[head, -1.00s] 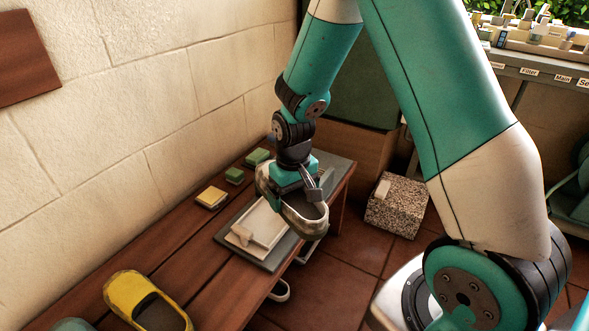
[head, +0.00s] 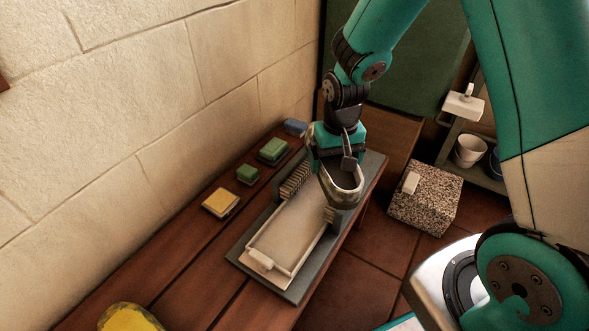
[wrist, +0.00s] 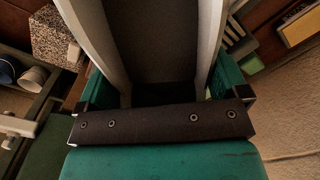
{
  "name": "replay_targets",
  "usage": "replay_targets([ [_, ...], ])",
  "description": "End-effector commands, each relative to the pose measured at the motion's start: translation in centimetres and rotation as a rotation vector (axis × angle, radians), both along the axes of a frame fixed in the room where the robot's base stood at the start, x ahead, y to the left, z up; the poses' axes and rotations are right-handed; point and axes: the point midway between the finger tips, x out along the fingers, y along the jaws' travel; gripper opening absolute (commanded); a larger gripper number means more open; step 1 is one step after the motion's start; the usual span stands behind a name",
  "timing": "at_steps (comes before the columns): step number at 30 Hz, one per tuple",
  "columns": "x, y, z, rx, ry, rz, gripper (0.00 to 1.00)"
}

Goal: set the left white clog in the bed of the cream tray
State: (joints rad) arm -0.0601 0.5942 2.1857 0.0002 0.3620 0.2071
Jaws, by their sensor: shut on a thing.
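My gripper (head: 338,150) is shut on the white clog (head: 345,196), a pale shoe with a dark inside, and holds it by one end. In the wrist view the clog (wrist: 160,45) fills the space between the jaws, its pale sides running away from them. The cream tray (head: 249,256) is a shallow rimmed rectangle on a grey board (head: 238,245) on the wooden bench. The clog hangs over the tray's far right end and hides part of it; it seems apart from the bed, but the exact gap cannot be told. The visible bed is empty.
A bristled brush (head: 297,178) stands along the tray's far left side. Yellow (head: 220,202), green (head: 273,150) and blue (head: 295,127) blocks lie along the wall. A yellow clog (head: 128,318) is at the bottom edge. A speckled block (head: 425,205) stands on the floor to the right.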

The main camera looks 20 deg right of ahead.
Motion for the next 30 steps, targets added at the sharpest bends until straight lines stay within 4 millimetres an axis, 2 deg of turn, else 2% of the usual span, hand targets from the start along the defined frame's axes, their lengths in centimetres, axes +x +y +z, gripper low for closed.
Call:
replay_targets([
  [9, -1.4, 6.2, -0.4, -0.001, -0.002, -0.442, 0.64],
  [15, -2.3, 8.7, -0.5, -0.001, -0.001, -0.642, 0.64],
  [21, -2.7, 9.6, -0.6, -0.001, -0.001, -0.717, 0.64],
  [30, -2.7, 9.6, -2.0, -0.001, -0.001, -0.721, 0.64],
])
